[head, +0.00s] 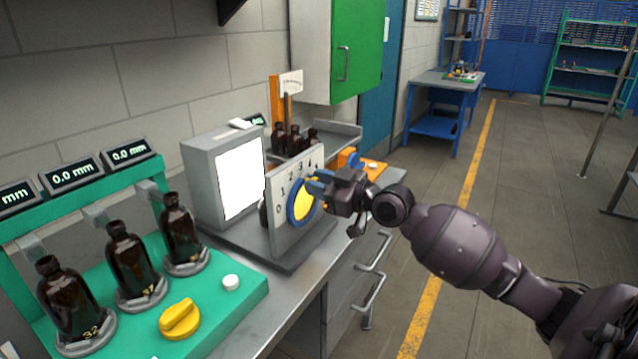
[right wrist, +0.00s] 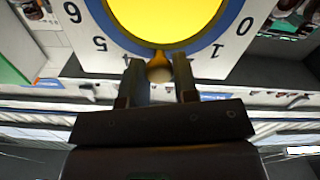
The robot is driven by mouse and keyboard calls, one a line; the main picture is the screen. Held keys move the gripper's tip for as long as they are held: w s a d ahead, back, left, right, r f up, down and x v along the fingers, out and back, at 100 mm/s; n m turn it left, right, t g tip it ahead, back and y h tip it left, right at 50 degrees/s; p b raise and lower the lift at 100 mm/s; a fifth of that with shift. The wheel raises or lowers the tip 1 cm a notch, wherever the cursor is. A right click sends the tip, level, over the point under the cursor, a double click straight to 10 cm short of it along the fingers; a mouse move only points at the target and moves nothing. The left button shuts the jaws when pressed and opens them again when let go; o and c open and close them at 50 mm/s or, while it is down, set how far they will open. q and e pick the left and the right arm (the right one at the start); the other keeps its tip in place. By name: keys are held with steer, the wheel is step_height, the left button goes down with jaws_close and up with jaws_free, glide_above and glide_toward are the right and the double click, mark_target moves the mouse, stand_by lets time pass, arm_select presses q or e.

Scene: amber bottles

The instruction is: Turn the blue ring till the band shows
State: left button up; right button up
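The blue ring (head: 291,207) sits upright on the front of a white dial plate (head: 283,238) with numerals along its edge. A plain yellow disc (head: 304,203) fills its middle; I see no band on it. In the right wrist view, the ring (right wrist: 113,30) has a small orange tab (right wrist: 160,60) at its near edge. My right gripper (head: 318,186) reaches the ring from the right. Its fingers (right wrist: 160,82) stand on both sides of the tab, seemingly touching it. My left gripper is not in view.
A lit white panel (head: 241,180) stands behind the dial. More bottles (head: 294,139) stand behind the plate. The floor to the right is open.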

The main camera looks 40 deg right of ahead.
steer(key=shift+w+d+f+m, duration=0.15)
steer(key=shift+d+m, duration=0.3)
steer(key=shift+m, duration=0.45)
steer(key=m, duration=0.1)
steer(key=d+m, duration=0.1)
steer(key=shift+w+f+m+b, duration=0.15)
steer(key=shift+w+m+b, duration=0.15)
steer(key=shift+b, duration=0.1)
steer(key=shift+d+m, duration=0.2)
steer(key=shift+m, duration=0.1)
steer(key=o, duration=0.9)
steer(key=shift+c, duration=0.2)
